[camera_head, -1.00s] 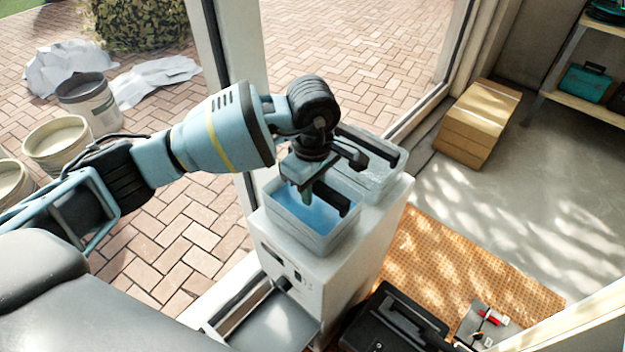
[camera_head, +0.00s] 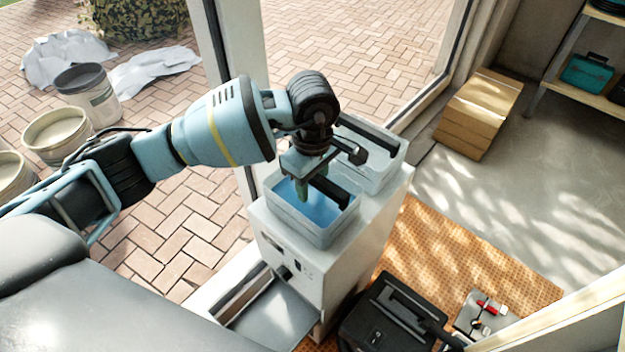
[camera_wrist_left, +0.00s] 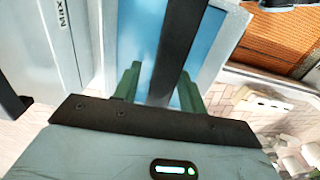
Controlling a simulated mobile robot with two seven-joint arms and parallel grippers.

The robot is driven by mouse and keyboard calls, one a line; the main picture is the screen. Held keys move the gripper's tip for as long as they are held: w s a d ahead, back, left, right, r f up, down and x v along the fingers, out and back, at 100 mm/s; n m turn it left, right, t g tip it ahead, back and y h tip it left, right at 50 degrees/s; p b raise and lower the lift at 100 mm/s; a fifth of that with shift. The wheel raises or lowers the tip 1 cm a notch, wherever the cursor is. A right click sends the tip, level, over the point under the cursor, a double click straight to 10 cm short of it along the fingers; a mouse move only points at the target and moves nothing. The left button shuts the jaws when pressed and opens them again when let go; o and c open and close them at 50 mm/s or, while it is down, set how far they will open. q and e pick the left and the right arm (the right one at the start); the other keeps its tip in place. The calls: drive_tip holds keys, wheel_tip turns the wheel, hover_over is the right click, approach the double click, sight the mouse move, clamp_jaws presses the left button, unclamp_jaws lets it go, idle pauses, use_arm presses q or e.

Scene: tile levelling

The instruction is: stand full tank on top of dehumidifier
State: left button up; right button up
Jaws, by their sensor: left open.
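The white dehumidifier (camera_head: 345,262) stands by the door frame with two open-topped tanks on its top. The front tank (camera_head: 322,236) holds blue water and has a black bar handle (camera_head: 336,193). The other tank (camera_head: 392,168) sits behind it, pale inside, with its own black handle. My left gripper (camera_head: 313,188) is open over the front tank, pointing down. In the left wrist view its green fingers (camera_wrist_left: 158,88) stand on either side of the black handle (camera_wrist_left: 172,50). I cannot tell whether they touch it. A "Max" mark shows on a neighbouring tank (camera_wrist_left: 64,40).
Below the tanks, a grey flap or tray (camera_head: 275,318) juts from the dehumidifier's front. A black case (camera_head: 385,318) stands on the orange mat (camera_head: 470,268). A cardboard box (camera_head: 478,115) lies behind, and buckets (camera_head: 57,138) stand outside at left.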

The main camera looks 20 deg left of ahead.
use_arm(q)
drive_tip(key=shift+r, duration=0.3)
wheel_tip(320, 180, up, 11)
drive_tip(key=shift+f, duration=0.1)
drive_tip(key=shift+r, duration=0.45)
